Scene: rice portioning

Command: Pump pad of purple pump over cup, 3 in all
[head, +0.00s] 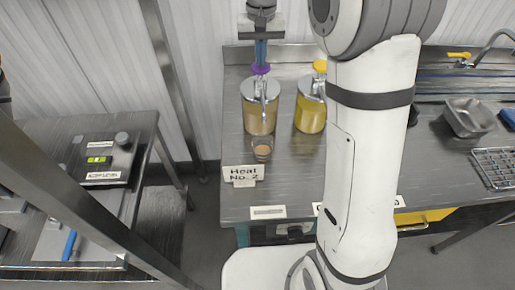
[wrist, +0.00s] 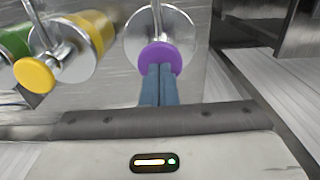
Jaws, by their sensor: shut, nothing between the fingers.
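The purple pump (head: 259,108) is a clear jar of tan sauce with a metal lid and a purple pad. It stands at the left of the steel counter. Its purple pad (wrist: 160,58) shows in the wrist view with my fingertips against or just above it; I cannot tell which. The cup (head: 262,150) is small and clear with some tan contents, and stands just in front of the purple pump, by its spout. My gripper (head: 261,64) is over the purple pad, pointing down, with its blue fingers (wrist: 158,84) shut together and nothing between them.
A yellow pump (head: 311,104) stands close to the right of the purple one. A green pump (wrist: 14,42) shows in the wrist view. A sign (head: 243,174) stands at the counter's front left. A metal tray (head: 469,118) and a rack (head: 497,166) lie at the right.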

